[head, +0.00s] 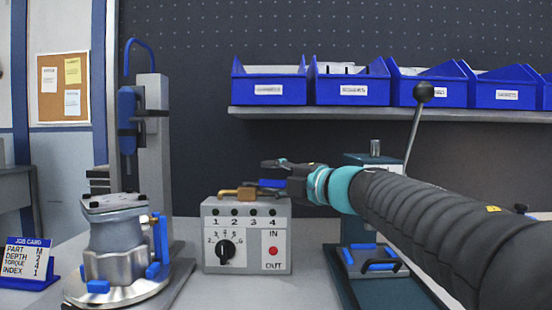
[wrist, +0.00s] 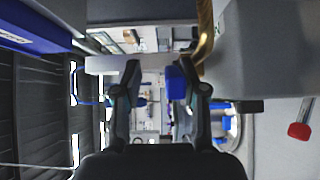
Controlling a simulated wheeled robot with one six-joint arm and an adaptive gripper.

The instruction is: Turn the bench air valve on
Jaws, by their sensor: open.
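The air valve has a brass body (head: 238,193) and a blue handle (head: 271,183), seen just above the top of the grey control box in the head view. In the wrist view the blue handle (wrist: 176,82) lies between my open fingers, close to the right one, and the brass (wrist: 204,32) shows beyond it at the upper right. My gripper (head: 272,172) reaches in from the right at the handle, with its fingers pointing left. In the wrist view my gripper (wrist: 160,78) is open. I cannot tell whether a finger touches the handle.
The grey control box (head: 210,262) with a black dial and red button stands just below my gripper. A metal housing (head: 118,240) on a fixture is at left. A lever press (head: 374,160) stands behind my arm. Blue bins (head: 270,88) line the shelf above.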

